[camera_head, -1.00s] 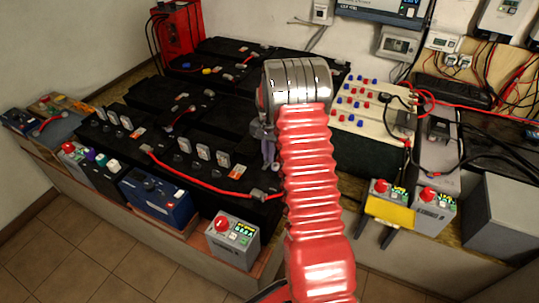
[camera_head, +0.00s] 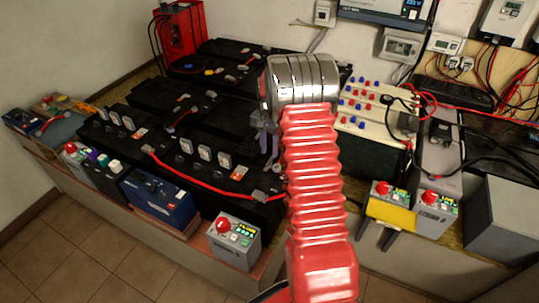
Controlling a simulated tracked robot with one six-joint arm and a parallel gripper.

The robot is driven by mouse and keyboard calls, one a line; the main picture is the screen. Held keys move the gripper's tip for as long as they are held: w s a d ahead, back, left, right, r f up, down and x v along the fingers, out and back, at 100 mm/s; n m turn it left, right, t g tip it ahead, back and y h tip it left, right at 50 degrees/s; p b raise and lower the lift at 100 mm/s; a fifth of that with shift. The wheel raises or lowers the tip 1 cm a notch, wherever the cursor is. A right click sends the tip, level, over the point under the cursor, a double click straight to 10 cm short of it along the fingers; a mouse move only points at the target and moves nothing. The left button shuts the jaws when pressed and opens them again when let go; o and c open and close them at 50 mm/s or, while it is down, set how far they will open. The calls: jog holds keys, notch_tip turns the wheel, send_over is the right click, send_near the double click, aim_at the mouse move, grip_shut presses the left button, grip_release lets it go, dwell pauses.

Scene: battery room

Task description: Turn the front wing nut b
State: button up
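Upright grey tabs that look like wing nuts stand on the black batteries in two rows. The front row (camera_head: 205,152) has three tabs on the front battery (camera_head: 240,182); the other row (camera_head: 114,118) has three at the left. I see no lettering that marks which one is b. My red arm ends in a silver joint, and my gripper (camera_head: 265,140) hangs at its left side, grey, over the right part of the front battery. It is to the right of the front row and apart from it. Its fingertips are small and partly hidden, so their opening is unclear.
A red cable (camera_head: 195,184) crosses the front battery to a clamp near my arm. Grey boxes with red knobs (camera_head: 235,240) stand along the front ledge. A cream panel with red and blue terminals (camera_head: 375,115) is to the right. My arm hides the area behind it.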

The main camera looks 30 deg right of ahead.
notch_tip(320, 180, up, 10)
jog(key=shift+f, duration=0.25)
jog(key=shift+w, duration=0.1)
dwell(0.5)
jog(key=s+a+r+n+t, duration=0.2)
jog(key=s+a+r+n, duration=0.2)
jog(key=s+a, duration=0.5)
jog(key=s+a+r+n+t, duration=0.1)
jog(key=s+a+r+n, duration=0.3)
jog(key=s+a+r, duration=0.3)
jog(key=s+a+r+n+t, duration=0.2)
jog(key=s+a+r+n, duration=0.2)
jog(key=s+a, duration=0.8)
jog(key=shift+s+r+t, duration=0.3)
jog(key=shift+s+r, duration=0.4)
jog(key=shift+s, duration=0.55)
